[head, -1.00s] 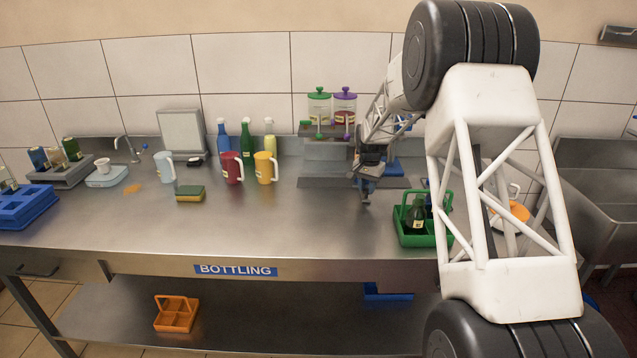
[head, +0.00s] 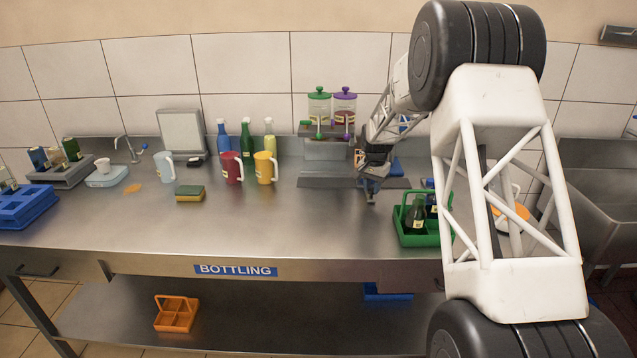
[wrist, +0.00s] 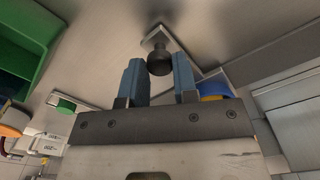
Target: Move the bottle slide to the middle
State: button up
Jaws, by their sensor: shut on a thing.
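The bottle slide's dark flat rail (head: 325,183) lies on the bench below the dispenser stand. In the wrist view a dark round knob (wrist: 160,64) on a small square plate (wrist: 153,42) sits between my two blue fingertips. My gripper (head: 370,198) points down at the right part of the rail, and in the wrist view (wrist: 159,76) it is shut on the knob. My gripper and arm hide part of the rail and the right side of the stand.
The stand (head: 325,151) holds a green-lidded jar (head: 319,106) and a purple-lidded jar (head: 345,106). A green carrier with bottles (head: 412,239) stands right of my gripper, near the front edge. Jugs, spray bottles and a sponge (head: 190,194) are to the left. The bench's middle front is clear.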

jog(key=shift+d, duration=0.25)
jog(key=o, duration=0.9)
jog(key=shift+c, duration=0.2)
jog(key=shift+r, duration=3.9)
